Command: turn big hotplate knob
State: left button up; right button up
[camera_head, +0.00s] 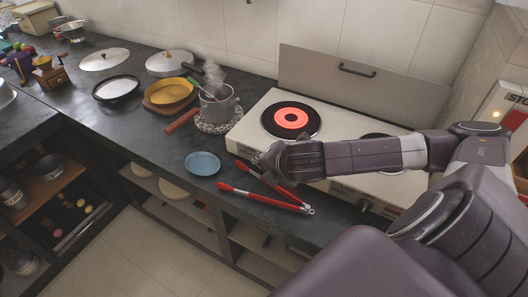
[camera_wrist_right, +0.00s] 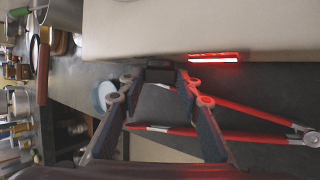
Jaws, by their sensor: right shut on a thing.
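The white hotplate (camera_head: 250,124) stands on the dark counter with its left burner (camera_head: 291,119) glowing red at the centre. My right gripper (camera_head: 268,160) is at the left part of the hotplate's front face and hides the big knob in the head view. In the right wrist view, the fingers of the right gripper (camera_wrist_right: 158,86) are closed on the dark big knob (camera_wrist_right: 160,75) at the front panel. A red light strip (camera_wrist_right: 214,57) is lit beside it. A second knob (camera_head: 364,205) shows further right on the front. My left gripper is not in view.
Red tongs (camera_head: 262,196) and a blue plate (camera_head: 203,163) lie on the counter just in front of the hotplate. A steaming pot (camera_head: 218,104) stands on a trivet to the left. The hotplate's raised lid (camera_head: 330,82) stands behind.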

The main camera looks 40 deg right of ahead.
jog(key=o, duration=1.2)
jog(key=shift+d, duration=0.1)
jog(key=shift+c, duration=0.2)
jog(key=shift+r, duration=0.1)
notch_tip(320, 180, up, 10)
jog(key=shift+c, duration=0.6)
